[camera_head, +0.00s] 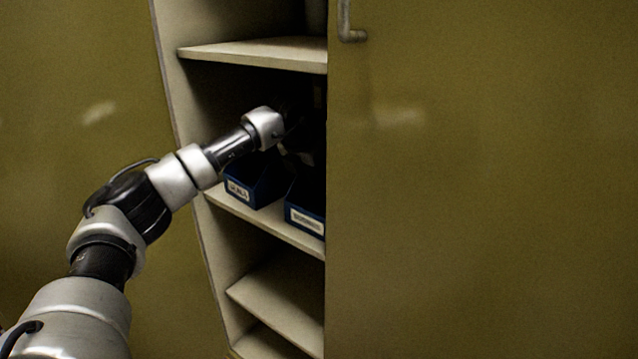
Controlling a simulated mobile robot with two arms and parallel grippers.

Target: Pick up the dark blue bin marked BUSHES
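Two dark blue bins stand side by side on the middle shelf of an open cabinet. The right bin (306,219) has a white front label that is blurred but may read BUSHES; its right end is cut off by the cabinet door. The left bin (252,187) has a shorter white label that I cannot read. My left arm reaches into this compartment from the left. My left gripper (300,142) is in deep shadow above and behind the right bin's front. My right gripper is out of view.
A closed olive door panel (480,200) with a handle (350,25) borders the opening on the right. An upper shelf (260,53) is above my gripper. Lower shelves (280,293) look empty. The cabinet's left side wall (180,90) is close to my arm.

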